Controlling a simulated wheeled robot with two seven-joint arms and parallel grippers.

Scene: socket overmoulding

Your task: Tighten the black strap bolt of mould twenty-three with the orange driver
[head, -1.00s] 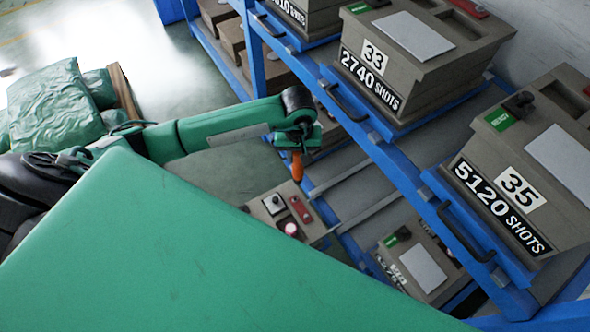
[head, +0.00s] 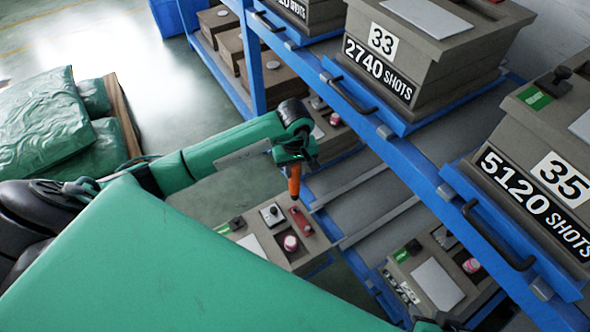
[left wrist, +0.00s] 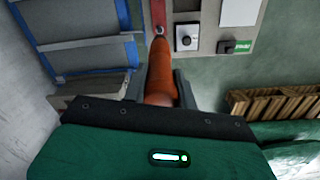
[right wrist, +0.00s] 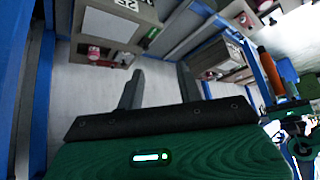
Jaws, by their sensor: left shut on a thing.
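My left gripper (head: 292,162) is shut on the orange driver (head: 294,184), which points down. In the left wrist view the driver (left wrist: 160,72) reaches toward a round bolt head on a red bar (left wrist: 159,14); I cannot tell whether they touch. Below is a grey-brown mould (head: 268,252) with a red bar (head: 301,221), a dial, a pink-red knob (head: 290,243) and a black fitting (head: 237,223) beside a green label. Its number is not readable. My right gripper (right wrist: 158,78) is open and empty in the right wrist view, which also shows the driver (right wrist: 269,66).
A blue rack (head: 390,150) stands at the right, bearing mould 33 (head: 430,45) and mould 35 (head: 535,135). Another mould (head: 437,285) sits on a lower level. Green wrapped sacks (head: 40,120) lie on a pallet at the left. The floor behind is clear.

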